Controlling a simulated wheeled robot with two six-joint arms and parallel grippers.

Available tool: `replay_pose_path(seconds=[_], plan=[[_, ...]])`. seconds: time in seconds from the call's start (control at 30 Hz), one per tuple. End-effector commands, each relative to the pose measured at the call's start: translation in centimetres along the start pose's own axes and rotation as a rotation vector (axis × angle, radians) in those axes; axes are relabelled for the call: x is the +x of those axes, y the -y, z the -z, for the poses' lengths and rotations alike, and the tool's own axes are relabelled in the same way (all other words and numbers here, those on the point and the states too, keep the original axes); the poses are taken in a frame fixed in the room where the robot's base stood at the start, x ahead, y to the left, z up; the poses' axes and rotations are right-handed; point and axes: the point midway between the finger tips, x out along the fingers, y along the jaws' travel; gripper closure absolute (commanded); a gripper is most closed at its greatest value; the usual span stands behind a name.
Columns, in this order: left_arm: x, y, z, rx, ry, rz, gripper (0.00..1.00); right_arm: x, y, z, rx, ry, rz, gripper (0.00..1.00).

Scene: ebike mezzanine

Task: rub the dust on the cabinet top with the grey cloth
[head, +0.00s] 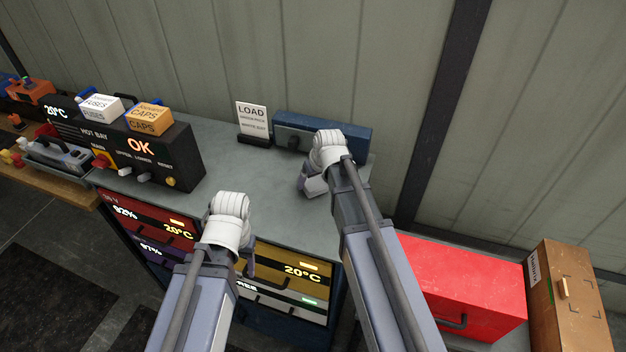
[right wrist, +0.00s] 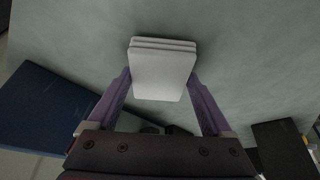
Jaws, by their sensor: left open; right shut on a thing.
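The cabinet top (head: 235,155) is a grey-green surface with faint mottling; I cannot clearly tell any dust patch on it. The grey cloth (right wrist: 163,70), a pale folded pad, is held between the purple fingers of my right gripper (right wrist: 160,88), over or against the cabinet top, which fills the right wrist view behind it (right wrist: 240,60). In the head view my right gripper (head: 312,188) is over the top's right part, and the wrist hides the cloth. My left gripper (head: 250,266) is open and empty in front of the cabinet's drawers, mostly hidden by its own wrist.
A blue case (head: 345,128) and a LOAD sign (head: 253,117) stand at the back edge of the top. A black hot bay unit (head: 180,155) with two small boxes on it stands at the left. A red case (head: 465,285) and a brown box (head: 572,300) are at the right.

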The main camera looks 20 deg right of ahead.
Motion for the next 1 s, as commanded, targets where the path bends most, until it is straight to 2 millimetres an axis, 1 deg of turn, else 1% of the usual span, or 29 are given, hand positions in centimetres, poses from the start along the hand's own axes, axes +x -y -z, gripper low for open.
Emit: replay_pose_path(seconds=[0.03, 0.1, 0.5, 0.83, 1.0], plan=[[-0.9, 0.1, -0.1, 0.0, 0.0, 0.0, 0.41, -0.9, 0.0, 0.4, 0.0, 0.0, 0.0, 0.6], [-1.7, 0.2, -0.1, 0.0, 0.0, 0.0, 0.41, -1.6, 0.0, 0.7, 0.0, 0.0, 0.0, 0.6], [-5.2, 0.5, -0.3, 0.0, 0.0, 0.0, 0.41, -4.9, 0.0, 2.0, 0.0, 0.0, 0.0, 0.6], [-5.2, 0.5, -0.3, 0.0, 0.0, 0.0, 0.41, -4.8, 0.0, 2.0, 0.0, 0.0, 0.0, 0.6], [-5.9, 0.6, -0.3, 0.0, 0.0, 0.0, 0.41, -5.5, 0.0, 2.3, 0.0, 0.0, 0.0, 0.6]])
